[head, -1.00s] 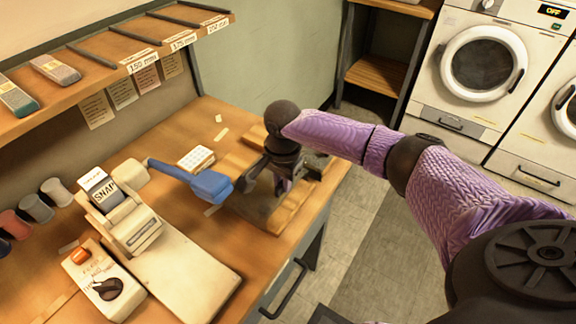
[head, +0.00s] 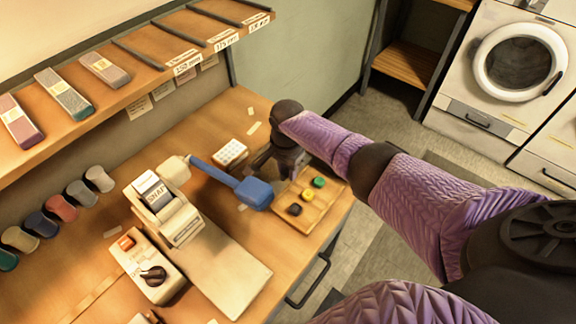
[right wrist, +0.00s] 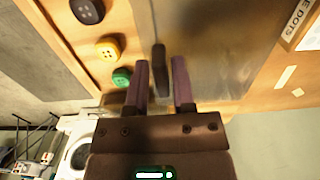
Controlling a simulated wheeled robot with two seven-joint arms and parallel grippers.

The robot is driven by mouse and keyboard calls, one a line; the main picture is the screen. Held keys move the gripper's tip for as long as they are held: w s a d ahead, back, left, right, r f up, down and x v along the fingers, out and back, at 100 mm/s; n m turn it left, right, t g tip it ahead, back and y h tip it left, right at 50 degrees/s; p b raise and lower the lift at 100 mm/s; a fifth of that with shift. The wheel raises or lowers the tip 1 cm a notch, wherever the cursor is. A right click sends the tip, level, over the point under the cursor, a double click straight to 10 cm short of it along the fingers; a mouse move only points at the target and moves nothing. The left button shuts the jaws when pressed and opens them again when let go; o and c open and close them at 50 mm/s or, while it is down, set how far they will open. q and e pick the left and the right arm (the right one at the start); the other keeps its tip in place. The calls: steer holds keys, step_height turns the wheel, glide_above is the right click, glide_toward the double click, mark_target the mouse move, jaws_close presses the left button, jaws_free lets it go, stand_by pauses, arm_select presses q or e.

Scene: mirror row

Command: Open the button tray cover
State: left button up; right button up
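The wooden button tray (head: 318,207) lies near the bench's front edge, with a black, a yellow and a green button showing in it. The same buttons show at the upper left of the right wrist view. The grey metal cover (right wrist: 215,40) lies beside the exposed buttons in that view, its dark upright handle (right wrist: 160,68) between my right fingers. My right gripper (head: 281,172) is at the tray's far side. In the wrist view my right gripper (right wrist: 160,75) is open around the handle, with gaps on both sides. In the head view the gripper and blue lever hide most of the cover. My left gripper is out of view.
A button press with a blue lever (head: 242,190) stands left of the tray, its lever reaching close to my right gripper. A white dotted card (head: 231,152) lies behind. A control box (head: 148,268) and spools line the left. Floor is free at the right.

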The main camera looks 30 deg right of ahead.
steer(key=shift+o, duration=1.1)
steer(key=shift+r, duration=0.1)
step_height(320, 180, up, 9)
steer(key=p, duration=0.5)
steer(key=shift+w, duration=0.1)
steer(key=shift+r, duration=0.5)
